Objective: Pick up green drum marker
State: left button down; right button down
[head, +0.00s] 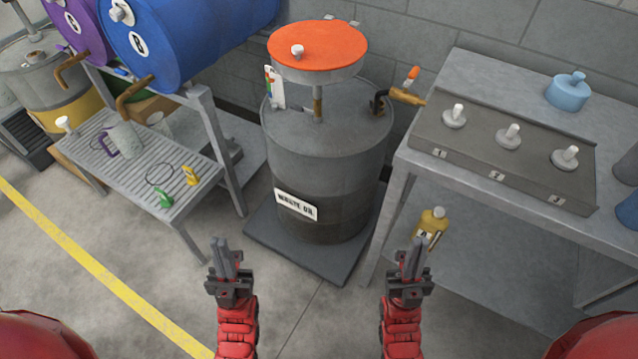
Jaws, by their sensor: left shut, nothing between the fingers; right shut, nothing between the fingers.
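A small green marker tag (163,197) lies on the slatted grey drip tray (184,208) at left, near its front edge. A similar yellow tag (190,175) with a thin dark loop lies just behind it to the right. My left gripper (220,243) is shut and empty, in front of the waste oil drum and to the right of and below the green tag, apart from it. My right gripper (416,243) is shut and empty, in front of the yellow bottle (432,226).
A grey waste oil drum (330,160) with an orange-topped funnel (318,45) stands in the middle on a low pallet. Blue (190,35) and purple (75,25) drums lie over the tray. A jug (125,138) stands on the tray. A metal bench (480,75) is at right.

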aim_at(166, 201)
jog(key=u, duration=1.2)
jog(key=i+j, duration=0.2)
jog(key=i, duration=0.25)
jog(key=i+j+u, duration=0.1)
jog(key=i, duration=0.35)
jog(key=i+j, duration=0.25)
jog(key=i, duration=0.25)
